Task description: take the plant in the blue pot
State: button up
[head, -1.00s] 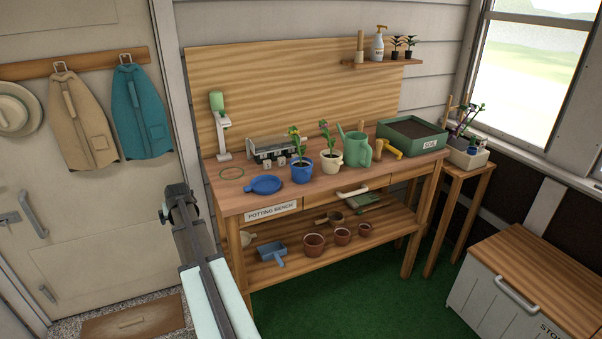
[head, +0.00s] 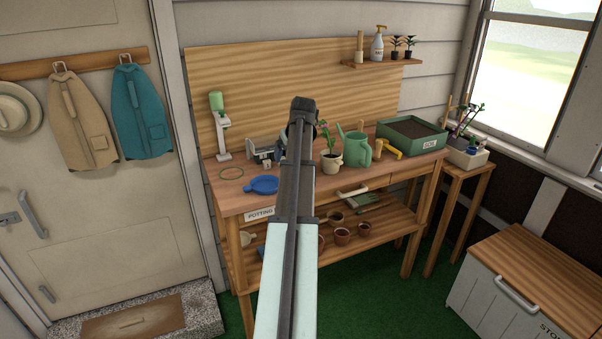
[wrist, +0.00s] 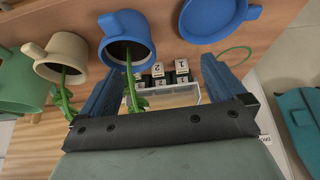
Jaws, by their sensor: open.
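The blue pot (wrist: 112,45) with its green plant (wrist: 130,80) shows in the wrist view, upper left of centre. In the head view my arm hides it. My gripper (wrist: 162,66) is open and empty, with the pot beyond its fingertips. The plant's stem shows between the two fingers, close to the left one; I cannot tell whether they touch.
A cream pot with a plant (head: 331,159) stands right of my arm, beside a green watering can (head: 356,150). A blue dish (head: 262,186) lies left of it on the bench (head: 228,198). Number blocks (wrist: 160,80) show between my fingers in the wrist view.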

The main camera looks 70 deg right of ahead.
jog(key=s+r, duration=0.2)
jog(key=s, duration=0.6)
jog(key=shift+y, duration=0.3)
jog(key=x, duration=1.4)
jog(key=shift+d+r, duration=0.1)
jog(key=c, duration=1.3)
jog(key=shift+r, duration=0.1)
